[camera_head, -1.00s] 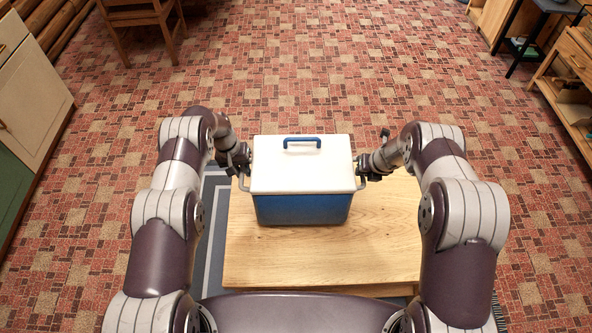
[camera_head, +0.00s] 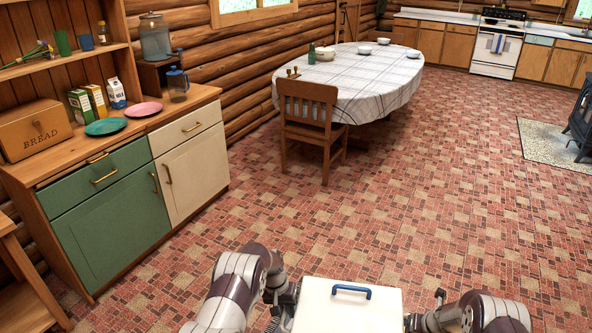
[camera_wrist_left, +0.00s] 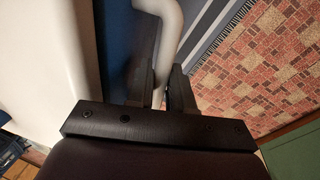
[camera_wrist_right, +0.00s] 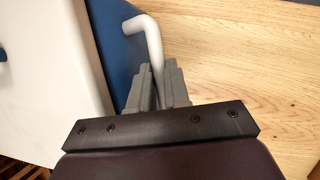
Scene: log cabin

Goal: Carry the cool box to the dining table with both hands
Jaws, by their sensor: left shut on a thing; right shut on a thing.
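The cool box (camera_head: 345,318) shows at the bottom of the head view, with a white lid and a blue lid handle; its blue side shows in the right wrist view (camera_wrist_right: 117,45). My left gripper (camera_head: 285,298) is shut on its left grey side handle (camera_wrist_left: 165,35). My right gripper (camera_wrist_right: 160,88) is shut on its right side handle (camera_wrist_right: 150,35). The dining table (camera_head: 372,88), oval with a pale checked cloth, stands well ahead. The box's underside is hidden, so I cannot tell whether it is lifted.
A wooden surface (camera_wrist_right: 250,70) lies beside and below the box in the right wrist view. A wooden chair (camera_head: 308,125) stands at the dining table's near side. Bowls and a green bottle (camera_head: 311,54) are on the cloth. A cabinet (camera_head: 110,200) stands left; the tiled floor ahead is open.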

